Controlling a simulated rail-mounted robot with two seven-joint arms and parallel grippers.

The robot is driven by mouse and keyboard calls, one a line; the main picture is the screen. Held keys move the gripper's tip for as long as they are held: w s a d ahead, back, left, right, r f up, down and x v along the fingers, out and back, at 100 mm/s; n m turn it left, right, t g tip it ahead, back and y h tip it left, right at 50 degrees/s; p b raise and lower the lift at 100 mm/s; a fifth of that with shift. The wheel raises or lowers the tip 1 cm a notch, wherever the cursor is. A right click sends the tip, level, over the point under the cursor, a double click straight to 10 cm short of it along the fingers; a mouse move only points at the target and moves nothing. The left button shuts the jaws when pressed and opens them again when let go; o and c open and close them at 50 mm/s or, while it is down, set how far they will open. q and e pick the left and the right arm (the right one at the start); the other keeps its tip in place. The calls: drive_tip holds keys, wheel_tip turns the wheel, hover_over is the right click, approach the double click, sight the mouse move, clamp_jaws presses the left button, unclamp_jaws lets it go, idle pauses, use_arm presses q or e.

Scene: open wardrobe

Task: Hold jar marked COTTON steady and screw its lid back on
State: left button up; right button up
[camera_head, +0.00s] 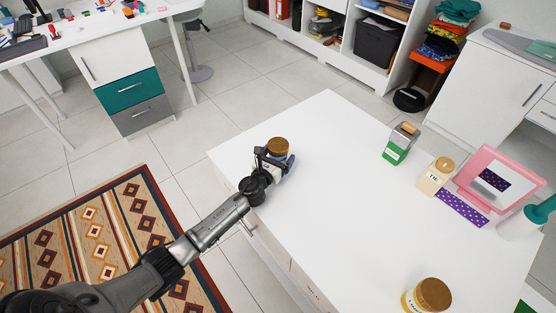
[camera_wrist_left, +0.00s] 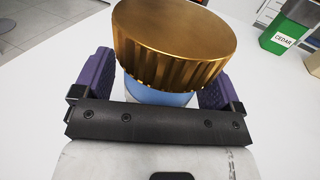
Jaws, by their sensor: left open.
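A jar with a ridged gold lid (camera_head: 278,146) stands near the far left edge of the white table (camera_head: 330,200). In the left wrist view the gold lid (camera_wrist_left: 178,40) sits over a pale blue body (camera_wrist_left: 160,95). I cannot tell whether the lid is screwed down. No label is readable on this jar. My left gripper (camera_head: 276,163) is open, with its purple fingers on either side of the jar below the lid; they also show in the left wrist view (camera_wrist_left: 160,85). My right gripper is not in view.
Another gold-lidded jar (camera_head: 428,296) stands at the near edge, its label unreadable. A green CEDAR container (camera_head: 398,146), a cream jar marked TIE (camera_head: 434,179), a pink-framed mirror (camera_head: 500,180) and a teal-topped bottle (camera_head: 525,222) stand at the right. The table's middle is clear.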

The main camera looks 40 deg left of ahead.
sight(273, 153)
use_arm(q)
drive_tip(key=c, duration=1.1)
drive_tip(key=shift+r, duration=0.1)
drive_tip(key=shift+c, duration=0.2)
wheel_tip(273, 153, up, 4)
drive_tip(key=p, duration=0.3)
drive_tip(key=d+r+p, duration=0.4)
drive_tip(key=d+r, duration=0.3)
drive_tip(key=d, duration=0.4)
drive_tip(key=shift+d, duration=0.35)
drive_tip(key=shift+w, duration=0.1)
drive_tip(key=o, duration=0.4)
drive_tip(key=c, duration=0.6)
